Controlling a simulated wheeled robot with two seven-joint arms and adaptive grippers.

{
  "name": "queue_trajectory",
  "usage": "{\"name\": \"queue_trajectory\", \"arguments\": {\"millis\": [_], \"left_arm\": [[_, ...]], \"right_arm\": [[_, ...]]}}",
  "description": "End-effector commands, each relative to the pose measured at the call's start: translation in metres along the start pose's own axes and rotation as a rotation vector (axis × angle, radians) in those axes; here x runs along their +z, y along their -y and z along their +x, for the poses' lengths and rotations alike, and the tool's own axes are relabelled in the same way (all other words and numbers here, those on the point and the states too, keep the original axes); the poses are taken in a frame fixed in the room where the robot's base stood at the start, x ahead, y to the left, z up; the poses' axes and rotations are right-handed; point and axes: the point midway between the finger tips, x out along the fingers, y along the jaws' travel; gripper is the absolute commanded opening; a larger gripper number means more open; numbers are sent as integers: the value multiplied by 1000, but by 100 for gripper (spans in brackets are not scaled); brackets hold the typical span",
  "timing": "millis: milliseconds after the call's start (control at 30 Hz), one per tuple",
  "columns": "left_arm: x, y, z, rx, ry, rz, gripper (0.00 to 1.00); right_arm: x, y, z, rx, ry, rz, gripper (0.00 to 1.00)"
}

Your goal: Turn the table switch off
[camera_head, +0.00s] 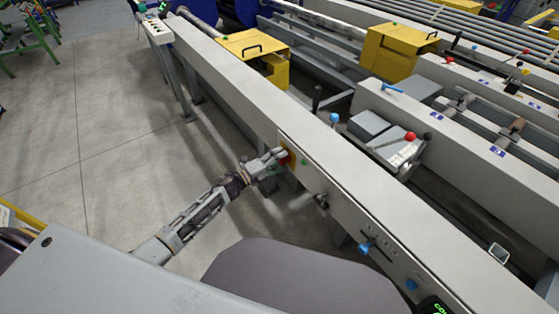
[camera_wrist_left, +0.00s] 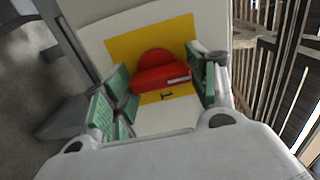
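The table switch (camera_wrist_left: 158,72) is a red rotary knob with a grip bar on a yellow plate (camera_wrist_left: 122,50), mounted on the side of the long grey table beam. In the wrist view the bar lies roughly crosswise, tilted slightly. My left gripper (camera_wrist_left: 163,82) faces the plate with its green-padded fingers spread, one on each side of the knob. The pads come close to the bar's ends; I cannot tell whether they touch. In the head view the left gripper (camera_head: 277,162) reaches the beam and hides most of the switch. My right gripper is not in view.
The grey beam (camera_head: 235,84) runs diagonally past the gripper. A green button (camera_head: 304,162) sits right of the switch, with a dark knob (camera_head: 321,201) and blue knobs (camera_head: 365,248) further along. Yellow covers (camera_head: 250,43) stand behind. The floor left of the beam is clear.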

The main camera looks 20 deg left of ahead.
Motion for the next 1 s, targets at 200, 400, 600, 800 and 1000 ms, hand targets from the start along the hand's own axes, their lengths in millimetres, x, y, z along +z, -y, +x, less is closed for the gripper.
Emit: {"name": "queue_trajectory", "arguments": {"millis": [200, 400, 600, 800, 1000], "left_arm": [[0, 0, 0, 0, 0, 2, 79], [-1, 0, 0, 0, -2, 2, 79], [-1, 0, -2, 0, -2, 2, 79], [-1, -1, -12, 1, -2, 2, 79], [-1, -1, -30, 2, -2, 2, 79]], "right_arm": [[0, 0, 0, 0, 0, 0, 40], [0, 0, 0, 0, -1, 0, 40], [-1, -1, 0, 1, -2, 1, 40], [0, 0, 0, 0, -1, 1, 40], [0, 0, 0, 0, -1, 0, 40]]}}
